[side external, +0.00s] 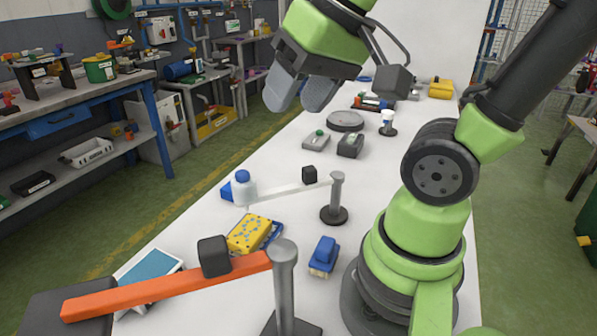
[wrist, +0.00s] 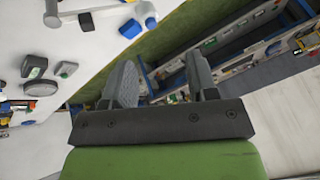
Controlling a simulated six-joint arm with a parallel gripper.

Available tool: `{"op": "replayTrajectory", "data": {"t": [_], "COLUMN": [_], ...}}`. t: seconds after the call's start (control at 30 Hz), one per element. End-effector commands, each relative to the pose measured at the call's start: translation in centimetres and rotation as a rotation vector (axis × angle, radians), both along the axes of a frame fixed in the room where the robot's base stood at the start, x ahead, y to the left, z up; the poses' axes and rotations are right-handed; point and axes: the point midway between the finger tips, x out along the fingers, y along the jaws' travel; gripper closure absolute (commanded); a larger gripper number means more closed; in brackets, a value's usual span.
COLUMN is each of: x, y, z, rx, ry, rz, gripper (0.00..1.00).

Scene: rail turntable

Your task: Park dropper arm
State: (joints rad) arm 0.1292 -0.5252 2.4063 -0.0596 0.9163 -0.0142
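A slim white swing arm (side external: 288,190) reaches left from a grey post (side external: 335,196) on a round dark base. It has a black knob on top near the post, and a clear, blue-capped bottle (side external: 243,188) at its far end; I take this to be the dropper arm. In the wrist view the white arm (wrist: 100,9) shows at the top left, partly cut off, with the bottle near its end. My gripper (side external: 300,97) is high above the table, well clear of the arm. Its two grey fingers stand apart with nothing between them, also in the wrist view (wrist: 161,78).
An orange arm (side external: 165,287) with a black block sits on another grey post in the foreground. A yellow box (side external: 248,234), a blue brush-like item (side external: 324,256) and a blue wedge lie nearby. A grey disc (side external: 346,121) and small devices stand farther back.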

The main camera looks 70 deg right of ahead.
Motion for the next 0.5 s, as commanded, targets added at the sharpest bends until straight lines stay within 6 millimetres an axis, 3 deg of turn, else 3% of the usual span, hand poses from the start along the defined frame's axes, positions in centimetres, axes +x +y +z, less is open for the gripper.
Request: {"op": "replayTrajectory", "data": {"t": [0.2,0.4,0.5], "x": [3.3,3.8,3.7], "y": [-6.4,-11.1,-12.3], "z": [-3.7,-7.4,-8.4], "rx": [-0.027,-0.009,-0.001], "ry": [0.267,0.44,0.482], "rz": [-0.17,-0.262,-0.283], "gripper": [0.47,0.47,0.47]}}
